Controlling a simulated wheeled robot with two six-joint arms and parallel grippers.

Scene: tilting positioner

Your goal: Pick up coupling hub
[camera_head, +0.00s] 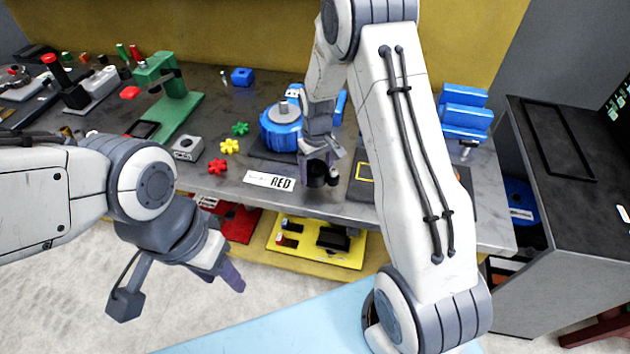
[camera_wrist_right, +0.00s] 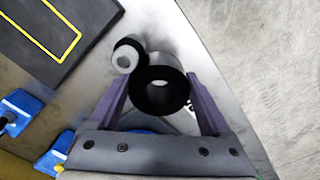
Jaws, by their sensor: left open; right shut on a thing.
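The coupling hub (camera_wrist_right: 143,98) is a black, thick-walled ring with an open bore. In the right wrist view it sits between the two purple fingers of my right gripper (camera_wrist_right: 157,78), which is shut on it. In the head view the dark hub (camera_head: 315,179) shows below the right gripper (camera_head: 320,158), near the front edge of the bench. I cannot tell whether it touches the bench. A smaller dark cylinder with a grey end face (camera_wrist_right: 125,60) shows right beside the hub. My left gripper (camera_head: 222,278) is open and empty, in front of the bench.
A blue round positioner (camera_head: 281,130) stands behind the right gripper.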

